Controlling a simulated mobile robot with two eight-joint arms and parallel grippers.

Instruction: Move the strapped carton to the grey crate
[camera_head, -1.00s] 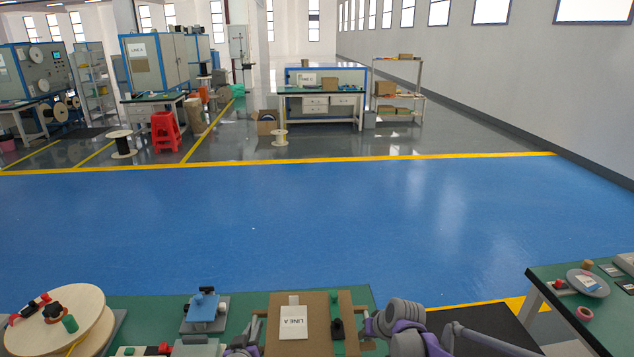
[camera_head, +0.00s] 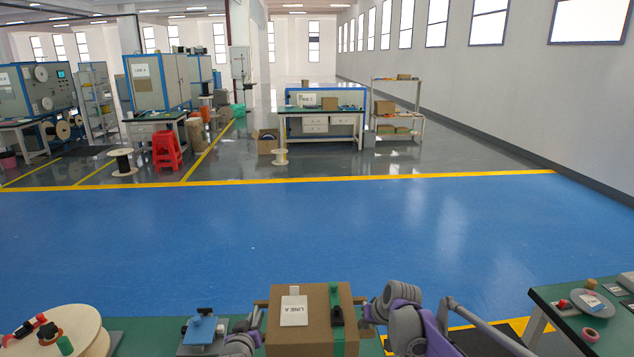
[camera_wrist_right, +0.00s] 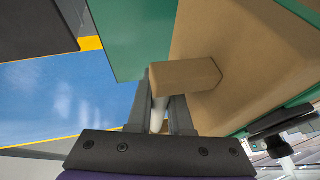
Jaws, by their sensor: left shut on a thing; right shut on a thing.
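The strapped carton (camera_head: 312,300) is a brown box at the bottom centre of the head view. It has a green strap (camera_head: 334,292) with a dark buckle and a white LINE A label. My left gripper (camera_head: 259,306) is at its left side, its fingers partly hidden. My right gripper (camera_head: 365,304) is at its right side. In the right wrist view, my right gripper (camera_wrist_right: 172,100) is shut on a brown block-like grip (camera_wrist_right: 188,74) sticking out of the carton's side (camera_wrist_right: 255,60). I cannot make out a grey crate.
The green bench (camera_head: 128,330) lies below, with a wooden reel (camera_head: 75,322) and a blue fixture (camera_head: 201,328) left of the carton. Another green table (camera_head: 545,298) with small parts stands at right. The blue floor (camera_head: 260,225) beyond is clear, up to work tables further back.

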